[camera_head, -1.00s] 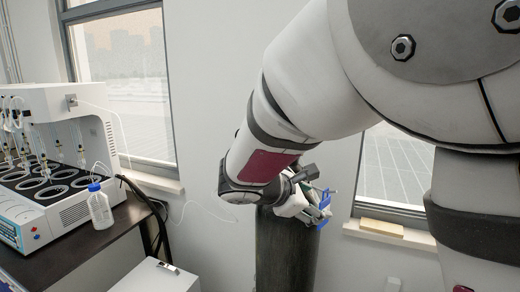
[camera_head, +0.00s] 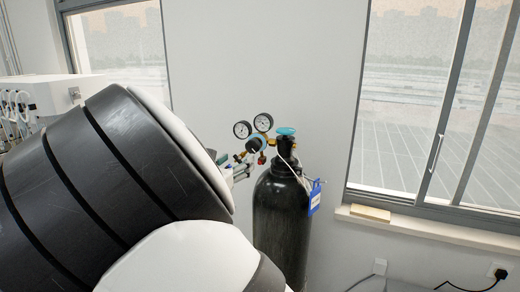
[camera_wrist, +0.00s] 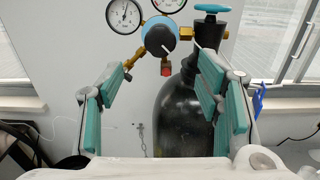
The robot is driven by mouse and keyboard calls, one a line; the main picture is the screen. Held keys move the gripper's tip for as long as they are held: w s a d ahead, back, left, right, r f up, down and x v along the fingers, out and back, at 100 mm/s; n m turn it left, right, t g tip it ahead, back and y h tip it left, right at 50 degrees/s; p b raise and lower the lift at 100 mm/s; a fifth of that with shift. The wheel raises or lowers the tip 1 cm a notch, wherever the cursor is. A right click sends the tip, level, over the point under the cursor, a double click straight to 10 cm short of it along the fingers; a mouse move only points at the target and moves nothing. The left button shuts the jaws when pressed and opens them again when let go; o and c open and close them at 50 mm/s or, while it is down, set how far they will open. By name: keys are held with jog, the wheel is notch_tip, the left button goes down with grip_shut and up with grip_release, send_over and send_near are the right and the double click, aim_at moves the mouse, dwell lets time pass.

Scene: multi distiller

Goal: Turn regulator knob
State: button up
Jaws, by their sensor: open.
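The regulator knob (camera_wrist: 160,37) is dark with a white line and sits in a light blue ring, centred high in the wrist view. Two round gauges (camera_wrist: 124,15) are above it; they also show in the head view (camera_head: 263,122). The regulator is on a black gas cylinder (camera_head: 281,215) with a blue-green top valve handle (camera_wrist: 212,8). My gripper (camera_wrist: 162,78) is open and empty, its teal pads wide apart, short of the knob and facing it. In the head view my arm hides most of the gripper.
A blue tag (camera_head: 314,197) hangs on the cylinder's right side. Windows (camera_head: 440,100) are in the wall behind, with a sill (camera_head: 440,232) holding a small tan block (camera_head: 370,213). White lab equipment (camera_head: 40,98) is at the left, partly hidden by my arm.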

aim_at(252, 149)
jog(key=x, duration=1)
jog(key=shift+w+d+f, duration=0.1)
jog(key=shift+w, duration=0.1)
jog(key=shift+c, duration=0.5)
